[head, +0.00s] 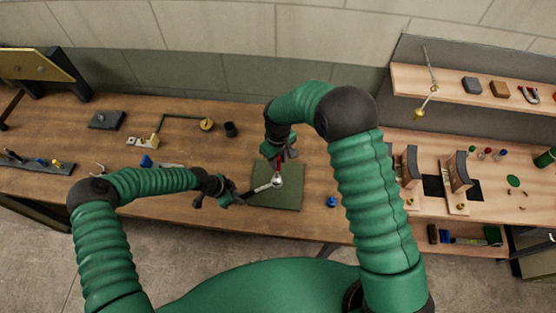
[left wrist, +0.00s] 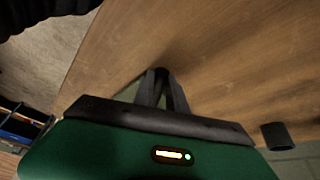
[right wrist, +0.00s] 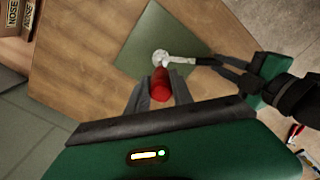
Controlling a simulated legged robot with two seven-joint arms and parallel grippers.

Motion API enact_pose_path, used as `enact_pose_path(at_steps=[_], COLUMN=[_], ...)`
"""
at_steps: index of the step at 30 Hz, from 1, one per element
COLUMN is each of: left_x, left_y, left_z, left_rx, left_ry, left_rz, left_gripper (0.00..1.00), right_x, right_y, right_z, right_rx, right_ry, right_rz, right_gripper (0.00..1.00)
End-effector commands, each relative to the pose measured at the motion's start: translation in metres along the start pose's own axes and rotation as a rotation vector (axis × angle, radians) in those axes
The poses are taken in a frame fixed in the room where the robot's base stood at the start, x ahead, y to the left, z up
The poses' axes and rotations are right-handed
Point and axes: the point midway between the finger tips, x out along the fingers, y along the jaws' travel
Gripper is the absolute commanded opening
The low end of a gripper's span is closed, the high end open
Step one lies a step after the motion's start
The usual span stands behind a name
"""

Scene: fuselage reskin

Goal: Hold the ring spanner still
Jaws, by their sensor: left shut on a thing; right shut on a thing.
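The ring spanner (head: 262,187) reaches from my left gripper (head: 240,198) to a silver end over the green mat (head: 288,198). My left gripper is shut on its handle end. In the right wrist view the spanner (right wrist: 183,59) runs level to my left gripper (right wrist: 228,70). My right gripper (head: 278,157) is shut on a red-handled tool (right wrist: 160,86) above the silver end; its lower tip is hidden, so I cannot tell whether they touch.
A black cup (head: 230,129) and a brass-ended bar (head: 206,124) lie behind on the wooden bench. A small blue part (head: 331,201) lies right of the mat. Upright dark-faced blocks (head: 411,165) stand further right. The bench's front edge is close to the mat.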

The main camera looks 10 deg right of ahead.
Motion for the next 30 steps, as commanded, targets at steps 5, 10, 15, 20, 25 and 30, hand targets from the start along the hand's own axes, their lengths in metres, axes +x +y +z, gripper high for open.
enact_pose_path(at_steps=[5, 10, 15, 20, 25, 30], left_x=[0.000, 0.000, 0.000, 0.000, 0.000, 0.000], left_y=[-0.001, -0.001, -0.001, -0.001, -0.001, -0.001], left_z=[0.001, 0.001, 0.001, 0.001, 0.001, 0.001], left_rx=[-0.002, -0.002, -0.002, -0.002, -0.002, -0.002], left_ry=[-0.002, -0.002, -0.002, -0.002, -0.002, -0.002], left_rz=[-0.001, -0.001, -0.001, -0.001, -0.001, -0.001], left_gripper=[0.00, 0.00, 0.00, 0.00, 0.00, 0.00], right_x=[-0.010, -0.010, -0.015, -0.035, -0.054, -0.061], right_y=[0.000, 0.000, 0.000, 0.000, 0.000, 0.000], right_z=[0.000, 0.000, -0.001, -0.001, -0.001, 0.000], right_rx=[0.000, 0.000, 0.000, 0.001, 0.001, 0.001], right_ry=[0.001, 0.000, 0.002, 0.003, 0.003, 0.001], right_rz=[0.000, 0.000, 0.001, 0.001, 0.001, 0.000], right_gripper=[0.00, 0.00, 0.00, 0.00, 0.00, 0.00])
